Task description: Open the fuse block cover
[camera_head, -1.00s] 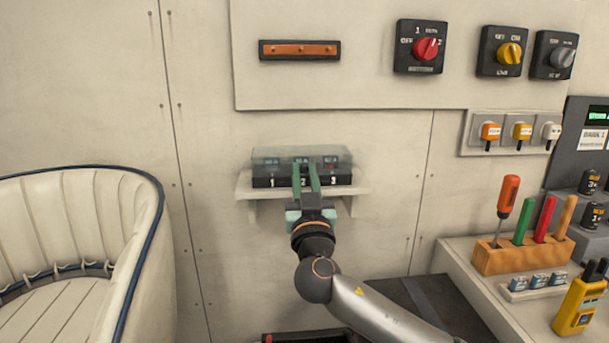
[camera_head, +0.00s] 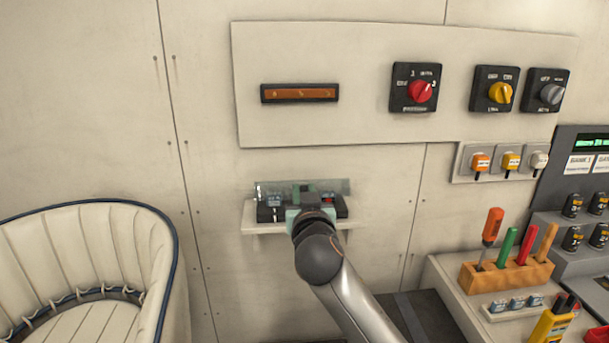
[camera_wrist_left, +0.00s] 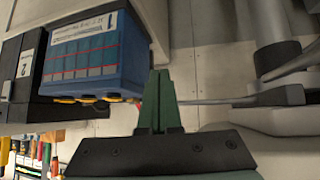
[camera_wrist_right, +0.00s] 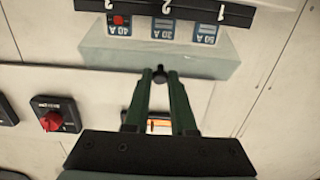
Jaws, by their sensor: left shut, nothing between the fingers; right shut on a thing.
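The fuse block (camera_head: 265,214) is black and sits on a small wall shelf (camera_head: 262,230). Its clear cover (camera_head: 342,187) looks swung up at the back, with the fuses exposed in front. In the right wrist view the cover (camera_wrist_right: 110,50) is a translucent panel beside the fuses and numbers. My right gripper (camera_wrist_right: 160,80) is shut on the cover's small dark knob (camera_wrist_right: 160,73). In the head view it hides the middle of the block. My left gripper (camera_wrist_left: 160,85) is shut and empty, seen only in the left wrist view, near a blue battery (camera_wrist_left: 85,50).
A switch panel (camera_head: 350,130) is on the wall above the block. A cream seat (camera_head: 90,255) stands at left. At right, a bench holds a wooden tool rack (camera_head: 505,275) and a yellow meter (camera_head: 552,322). The wall left of the block is bare.

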